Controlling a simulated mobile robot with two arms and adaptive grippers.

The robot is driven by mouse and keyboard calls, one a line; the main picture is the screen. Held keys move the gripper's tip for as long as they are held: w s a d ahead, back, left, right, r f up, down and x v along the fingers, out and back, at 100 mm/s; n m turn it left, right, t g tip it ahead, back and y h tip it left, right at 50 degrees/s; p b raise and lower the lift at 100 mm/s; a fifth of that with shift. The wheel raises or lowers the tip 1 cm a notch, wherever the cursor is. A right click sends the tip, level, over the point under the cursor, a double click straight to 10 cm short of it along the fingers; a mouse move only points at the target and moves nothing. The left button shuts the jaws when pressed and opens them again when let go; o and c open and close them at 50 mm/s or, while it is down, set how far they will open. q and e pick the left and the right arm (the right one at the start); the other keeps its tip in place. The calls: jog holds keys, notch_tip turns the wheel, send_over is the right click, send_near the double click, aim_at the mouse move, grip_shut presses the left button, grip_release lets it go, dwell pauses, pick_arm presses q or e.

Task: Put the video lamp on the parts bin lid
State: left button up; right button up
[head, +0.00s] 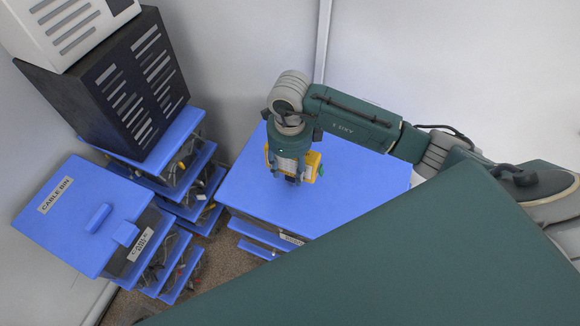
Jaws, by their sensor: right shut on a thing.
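My right gripper (290,176) points down over a wide blue lid (350,185) in the middle of the view. It is shut on a small yellow and dark thing, which I take to be the video lamp (313,165); the gripper hides much of it. The lamp is at or just above the lid; I cannot tell whether it touches. The lid tops a stack of bins, with a label on the front that is too small to read. I take it to be the parts bin lid. My left gripper is not in view.
A blue-lidded bin marked CABLE BIN (68,222) stands at the left. Behind it, a black slotted case (125,95) with a white slotted box (62,28) on top rests on another blue-lidded stack. The blue lid has free room around my gripper. White walls stand behind.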

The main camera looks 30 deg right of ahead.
jog(key=o, duration=1.5)
jog(key=shift+c, duration=0.2)
jog(key=shift+r, duration=0.35)
notch_tip(320, 180, up, 11)
jog(key=b, duration=0.2)
jog(key=shift+f+b, duration=0.15)
jog(key=shift+b, duration=0.25)
jog(key=shift+r, duration=0.4)
